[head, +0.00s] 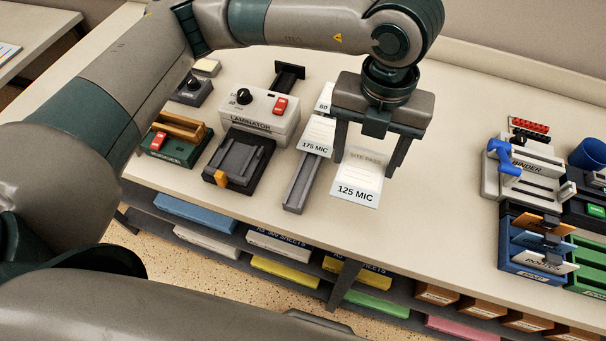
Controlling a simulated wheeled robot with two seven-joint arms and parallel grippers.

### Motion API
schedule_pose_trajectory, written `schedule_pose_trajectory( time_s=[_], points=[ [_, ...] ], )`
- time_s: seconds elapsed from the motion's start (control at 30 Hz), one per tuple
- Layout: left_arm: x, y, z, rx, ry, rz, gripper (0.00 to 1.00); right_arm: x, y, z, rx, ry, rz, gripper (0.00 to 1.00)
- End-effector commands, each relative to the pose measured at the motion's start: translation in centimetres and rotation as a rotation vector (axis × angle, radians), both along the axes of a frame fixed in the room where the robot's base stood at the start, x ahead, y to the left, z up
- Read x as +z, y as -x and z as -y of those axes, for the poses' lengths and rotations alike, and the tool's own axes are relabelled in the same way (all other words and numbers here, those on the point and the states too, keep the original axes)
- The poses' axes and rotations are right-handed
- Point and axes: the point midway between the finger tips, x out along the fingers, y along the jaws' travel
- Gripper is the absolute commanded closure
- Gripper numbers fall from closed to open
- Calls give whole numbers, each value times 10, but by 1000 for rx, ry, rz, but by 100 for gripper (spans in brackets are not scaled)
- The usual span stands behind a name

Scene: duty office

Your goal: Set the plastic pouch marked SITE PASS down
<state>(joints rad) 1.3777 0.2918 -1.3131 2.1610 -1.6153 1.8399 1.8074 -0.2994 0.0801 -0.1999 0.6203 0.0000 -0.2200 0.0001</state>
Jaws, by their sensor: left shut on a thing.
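The plastic pouch marked SITE PASS (364,157) shows as a pale sheet between the two fingers of my left gripper (368,162). My left gripper points down over the worktop and is shut on the pouch. A white card marked 125 MIC (356,193) shows just below and in front of the pouch; I cannot tell whether they touch. The gripper body hides the area behind the pouch. My right gripper is not in view.
Left of the gripper are a card marked 175 MIC (317,137), a grey channel (299,188) and the laminator (258,112). The binder (525,165) and blue sorter (533,243) stand at right. The worktop (440,220) between is clear. Shelves with paper packs lie below.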

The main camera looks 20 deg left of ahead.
Motion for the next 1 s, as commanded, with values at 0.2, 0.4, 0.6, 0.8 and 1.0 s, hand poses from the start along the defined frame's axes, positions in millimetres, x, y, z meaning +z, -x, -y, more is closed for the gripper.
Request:
schedule_pose_trajectory(
  time_s=[0.2,0.4,0.6,0.8,1.0],
  points=[
    [0,0,0,-1,0,0,59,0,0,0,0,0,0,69],
    [-3,-2,-8,1,0,0,59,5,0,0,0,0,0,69],
    [-17,-8,-35,4,-2,-3,59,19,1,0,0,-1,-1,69],
    [-39,-16,-72,4,-3,-3,59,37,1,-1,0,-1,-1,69],
    [-59,-25,-102,2,-2,-2,59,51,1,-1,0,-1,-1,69]
  ],
)
